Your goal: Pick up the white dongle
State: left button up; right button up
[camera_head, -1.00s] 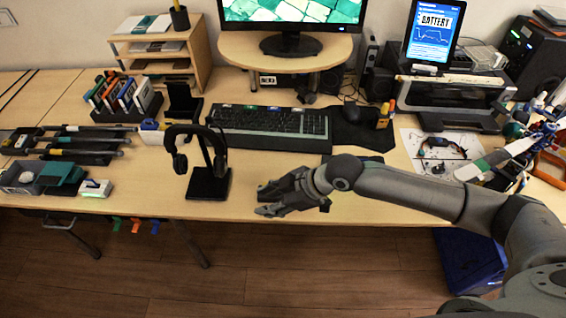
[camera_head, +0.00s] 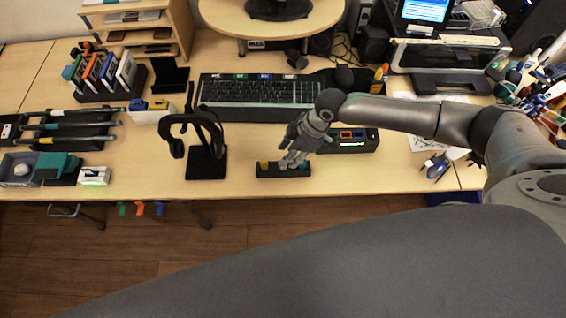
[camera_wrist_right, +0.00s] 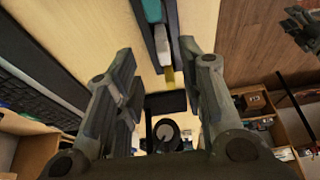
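A small black holder (camera_head: 268,174) lies near the table's front edge in the head view. The wrist view shows it as a dark strip (camera_wrist_right: 172,18) carrying a teal dongle (camera_wrist_right: 152,10), a white dongle (camera_wrist_right: 162,45) and a yellow dongle (camera_wrist_right: 168,77) in a row. My right gripper (camera_head: 290,163) points down over the holder and hides part of it. In the wrist view my right gripper (camera_wrist_right: 158,50) is open, with the white dongle between its fingertips, apparently untouched. My left gripper (camera_wrist_right: 296,25) seems to show at the wrist view's top right; its opening is unclear.
A headset on a black stand (camera_head: 206,162) stands left of the holder. A keyboard (camera_head: 262,92) lies behind, and a dark box with coloured slots (camera_head: 352,141) sits right of my gripper. The table front between the holder and the headset stand is bare.

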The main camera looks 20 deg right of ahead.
jog(key=x, duration=0.2)
jog(key=p+x, duration=0.1)
jog(key=shift+s+a, duration=0.15)
jog(key=shift+s, duration=0.1)
jog(key=shift+x, duration=0.8)
grip_shut()
